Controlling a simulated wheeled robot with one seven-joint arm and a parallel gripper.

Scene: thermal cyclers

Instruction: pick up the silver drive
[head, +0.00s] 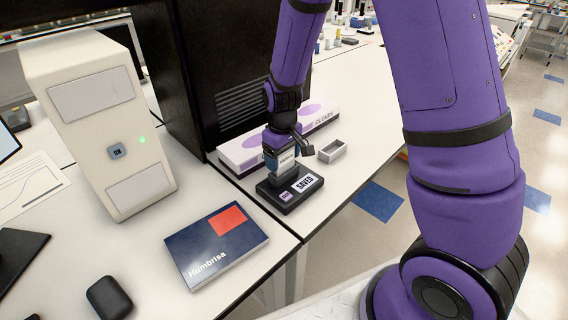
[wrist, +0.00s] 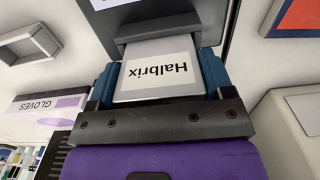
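The silver drive (head: 286,173) stands upright at the black dock (head: 312,193), whose labels include one reading "SAVED". In the wrist view the drive (wrist: 135,86) carries a white label reading "Halbrix", and its far end meets the dark dock (wrist: 120,18). I cannot tell whether it is fully seated in the slot. My gripper (head: 281,155) is above the dock, pointing down. In the wrist view my gripper (wrist: 160,80) has a blue fingertip against each side of the drive, with no clear gap. The gripper hides the drive's upper end in the head view.
A glove box (head: 240,152) lies behind the dock, and a small open grey tray (head: 332,151) sits right of it. A dark blue "Humbrisa" box (head: 212,250) lies in front left. A cream machine (head: 95,120) and a black cabinet (head: 215,60) stand left and behind.

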